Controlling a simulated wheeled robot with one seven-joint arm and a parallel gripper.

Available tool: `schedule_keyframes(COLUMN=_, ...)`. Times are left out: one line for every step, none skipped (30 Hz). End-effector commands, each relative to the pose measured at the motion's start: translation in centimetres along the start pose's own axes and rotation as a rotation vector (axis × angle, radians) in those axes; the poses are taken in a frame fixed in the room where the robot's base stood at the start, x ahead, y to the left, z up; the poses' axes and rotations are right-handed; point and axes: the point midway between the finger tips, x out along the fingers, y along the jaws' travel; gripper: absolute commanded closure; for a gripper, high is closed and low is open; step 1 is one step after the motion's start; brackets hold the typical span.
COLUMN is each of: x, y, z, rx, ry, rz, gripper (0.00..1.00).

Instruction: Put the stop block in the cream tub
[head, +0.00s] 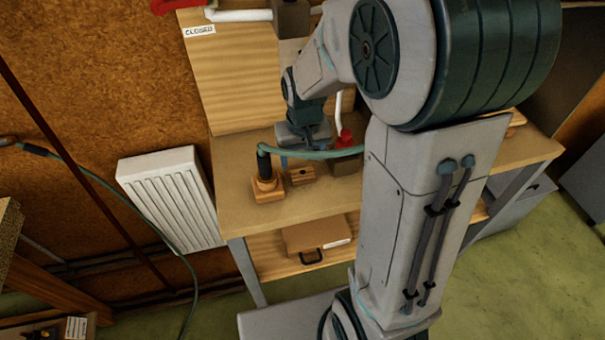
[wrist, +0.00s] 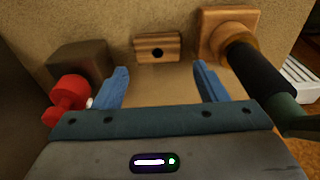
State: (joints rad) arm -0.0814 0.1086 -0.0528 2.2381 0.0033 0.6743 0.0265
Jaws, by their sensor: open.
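A small wooden block with a dark round hole, which looks like the stop block (wrist: 142,47), lies on the bench just beyond my fingertips in the wrist view. In the head view my gripper (head: 303,150) is low over the bench, partly hidden by the hose. I cannot see a cream tub in either view.
A wooden base (head: 268,190) holding a black-handled tool with the green hose stands right of the block in the wrist view. A dark grey block (wrist: 80,60) and red valve (wrist: 68,95) are on the left. The bench (head: 238,205) is bare at its front left.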

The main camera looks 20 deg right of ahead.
Motion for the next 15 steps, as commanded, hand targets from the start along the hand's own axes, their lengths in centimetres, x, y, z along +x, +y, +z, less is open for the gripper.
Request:
schedule_keyframes(x=0.2, y=0.0, z=0.1, rx=0.000, ry=-0.001, rz=0.000, gripper=0.35)
schedule_keyframes(x=0.4, y=0.0, z=0.1, rx=0.000, ry=-0.002, rz=0.000, gripper=0.35)
schedule_keyframes(x=0.7, y=0.0, z=0.1, rx=0.000, ry=-0.002, rz=0.000, gripper=0.35)
schedule_keyframes(x=0.9, y=0.1, z=0.2, rx=0.000, ry=-0.004, rz=0.000, gripper=0.35)
schedule_keyframes(x=1.3, y=0.1, z=0.2, rx=0.001, ry=-0.005, rz=0.000, gripper=0.35)
schedule_keyframes(x=1.8, y=0.1, z=0.3, rx=0.001, ry=-0.005, rz=0.000, gripper=0.35)
schedule_keyframes(x=2.2, y=0.2, z=0.4, rx=0.001, ry=-0.006, rz=0.000, gripper=0.35)
schedule_keyframes(x=2.7, y=0.2, z=0.4, rx=0.001, ry=-0.006, rz=0.000, gripper=0.35)
schedule_keyframes(x=3.2, y=0.3, z=0.5, rx=0.002, ry=-0.006, rz=0.000, gripper=0.35)
schedule_keyframes(x=3.7, y=0.3, z=0.6, rx=0.002, ry=-0.006, rz=0.000, gripper=0.35)
schedule_keyframes(x=4.0, y=0.3, z=0.5, rx=0.001, ry=-0.004, rz=0.000, gripper=0.35)
schedule_keyframes(x=4.5, y=0.3, z=0.5, rx=0.001, ry=-0.004, rz=0.000, gripper=0.35)
schedule_keyframes(x=4.7, y=0.3, z=0.5, rx=0.001, ry=-0.004, rz=0.000, gripper=0.35)
schedule_keyframes(x=5.0, y=0.3, z=0.5, rx=0.001, ry=-0.002, rz=0.000, gripper=0.35)
schedule_keyframes(x=5.2, y=0.3, z=0.5, rx=0.001, ry=-0.001, rz=0.000, gripper=0.35)
